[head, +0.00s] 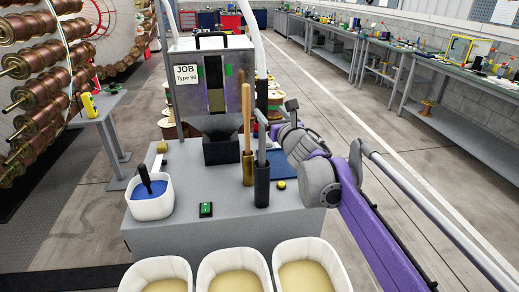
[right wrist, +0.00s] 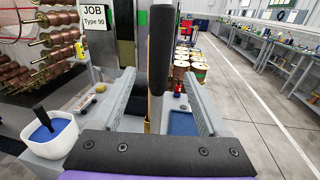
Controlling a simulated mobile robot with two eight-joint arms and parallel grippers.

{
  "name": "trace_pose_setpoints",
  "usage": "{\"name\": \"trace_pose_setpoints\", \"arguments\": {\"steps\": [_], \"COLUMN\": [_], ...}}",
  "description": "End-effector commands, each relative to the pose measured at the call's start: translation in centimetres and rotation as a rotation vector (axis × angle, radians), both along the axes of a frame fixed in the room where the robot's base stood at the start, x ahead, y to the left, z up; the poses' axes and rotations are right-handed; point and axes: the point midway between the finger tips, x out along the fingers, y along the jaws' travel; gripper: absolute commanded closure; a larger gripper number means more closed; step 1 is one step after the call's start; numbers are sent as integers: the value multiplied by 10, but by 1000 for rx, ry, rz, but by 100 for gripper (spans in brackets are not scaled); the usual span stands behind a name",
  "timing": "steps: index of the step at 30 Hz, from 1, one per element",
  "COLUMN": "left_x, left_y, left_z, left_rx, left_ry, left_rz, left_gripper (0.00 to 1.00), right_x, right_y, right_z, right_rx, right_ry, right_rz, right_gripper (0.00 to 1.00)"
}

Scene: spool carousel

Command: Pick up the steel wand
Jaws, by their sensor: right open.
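The steel wand stands upright in the head view. Its black grip (head: 262,96) is at the top, with a grey rod below, and its lower end is in a black holder (head: 262,188) on the grey bench. In the right wrist view the black grip (right wrist: 160,48) rises between the two grey fingers, which are apart on either side of it. My right gripper (right wrist: 159,76) is open; whether a finger touches the wand cannot be told. In the head view the right gripper (head: 273,128) is beside the wand, coming from the right. My left gripper is not in view.
A wooden-handled tool (head: 246,110) stands in a brass holder close left of the wand. A black hopper (head: 222,150), a white tub (head: 151,208) with blue contents and a green-topped box (head: 206,209) are further left. Three cream-filled tubs (head: 235,258) line the front.

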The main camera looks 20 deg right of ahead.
Motion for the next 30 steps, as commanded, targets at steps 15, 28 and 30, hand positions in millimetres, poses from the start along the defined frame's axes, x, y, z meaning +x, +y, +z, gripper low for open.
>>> {"name": "trace_pose_setpoints", "arguments": {"steps": [15,28,30], "left_x": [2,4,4], "left_y": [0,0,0], "left_z": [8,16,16], "left_rx": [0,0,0], "left_ry": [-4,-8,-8], "left_rz": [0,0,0], "left_gripper": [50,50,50], "right_x": [60,107,108], "right_y": [-5,-10,-10], "right_z": [3,6,6], "right_rx": [-32,-31,-32], "right_ry": [-2,-3,-2], "right_rz": [8,8,8], "right_gripper": [23,23,23]}}
